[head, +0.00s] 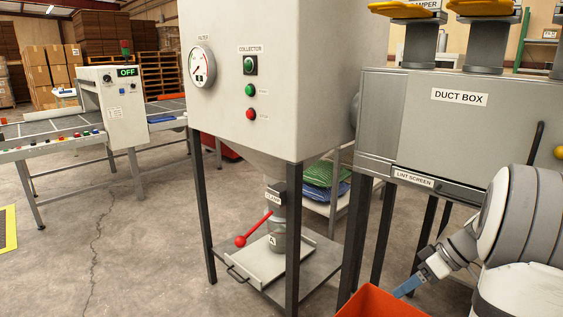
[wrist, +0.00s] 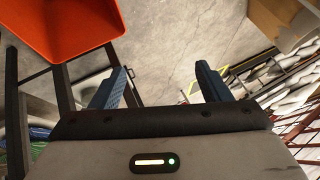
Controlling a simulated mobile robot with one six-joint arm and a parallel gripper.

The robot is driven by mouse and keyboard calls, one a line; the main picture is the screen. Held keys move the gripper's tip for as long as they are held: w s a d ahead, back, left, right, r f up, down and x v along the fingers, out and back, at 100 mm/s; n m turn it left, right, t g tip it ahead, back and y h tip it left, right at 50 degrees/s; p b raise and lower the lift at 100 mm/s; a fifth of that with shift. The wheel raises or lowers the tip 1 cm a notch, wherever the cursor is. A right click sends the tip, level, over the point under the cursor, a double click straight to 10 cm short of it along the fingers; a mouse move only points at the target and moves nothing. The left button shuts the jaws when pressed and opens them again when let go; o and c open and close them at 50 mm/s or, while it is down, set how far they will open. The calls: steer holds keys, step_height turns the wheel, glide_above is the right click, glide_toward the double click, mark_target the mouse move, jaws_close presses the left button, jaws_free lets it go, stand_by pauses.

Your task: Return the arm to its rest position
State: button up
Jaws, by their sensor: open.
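My gripper (head: 408,287) is at the lower right of the head view, at the end of my folded white and grey arm. It hangs beside the rim of an orange bin (head: 375,303). In the wrist view my gripper (wrist: 165,88) shows two blue fingers spread wide apart, with only bare floor between them. The orange bin (wrist: 62,25) lies beyond the left finger in that view, apart from it. Nothing is held.
The collector cabinet (head: 265,80) stands on dark legs at the centre, with a red-handled clamp (head: 241,240) below. The duct box (head: 450,115) stands behind my arm. A conveyor (head: 60,130) is at the left. Concrete floor (head: 130,240) is free in front.

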steer(key=s+a+r+m+h+p, duration=0.3)
steer(key=s+a+r+p, duration=0.4)
steer(key=a+r+p, duration=0.2)
steer(key=s+a+r+m+h+p, duration=0.3)
steer(key=s+a+r+p, duration=0.5)
steer(key=r, duration=0.6)
steer(key=shift+a+m+t+h+p, duration=0.35)
steer(key=shift+a+h+p, duration=0.3)
steer(key=shift+a, duration=0.5)
steer(key=shift+s, duration=0.1)
steer(key=shift+c, duration=0.4)
